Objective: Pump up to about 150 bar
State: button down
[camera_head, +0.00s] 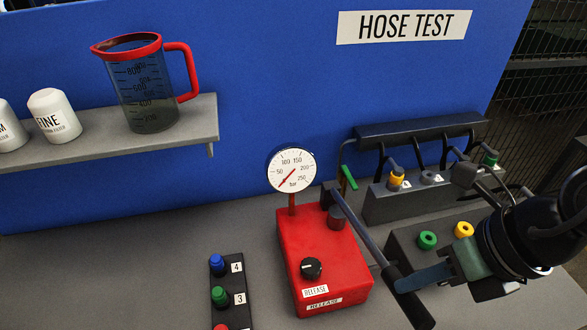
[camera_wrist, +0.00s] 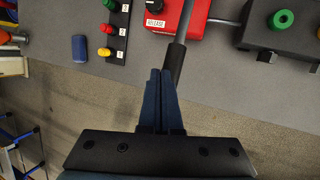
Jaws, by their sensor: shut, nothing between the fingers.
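The red hand pump (camera_head: 322,262) stands on the grey bench with a black release knob (camera_head: 311,268) on top. Its round white gauge (camera_head: 291,168) has a red needle pointing to the lower left, near the zero end of the bar scale. The pump lever (camera_head: 362,233) slopes down to the right, ending in a black grip (camera_head: 408,298). My gripper (camera_head: 402,284) is shut and empty beside this grip. In the wrist view my shut blue fingers (camera_wrist: 160,74) lie just left of the grip (camera_wrist: 176,62); whether they touch it I cannot tell.
A black strip with coloured buttons (camera_head: 232,290) is left of the pump. A hose fixture (camera_head: 415,200) and a box with green and yellow rings (camera_head: 410,240) are to the right. A shelf (camera_head: 190,125) with a jug (camera_head: 140,90) is at upper left.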

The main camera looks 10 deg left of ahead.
notch_tip(320, 180, down, 12)
jog(key=b, duration=1.3)
notch_tip(320, 180, up, 12)
jog(key=p, duration=0.7)
jog(key=shift+r, duration=0.15)
jog(key=shift+f, duration=0.2)
notch_tip(320, 180, down, 13)
jog(key=b, duration=1.2)
notch_tip(320, 180, up, 13)
jog(key=p, duration=0.8)
jog(key=shift+r, duration=0.2)
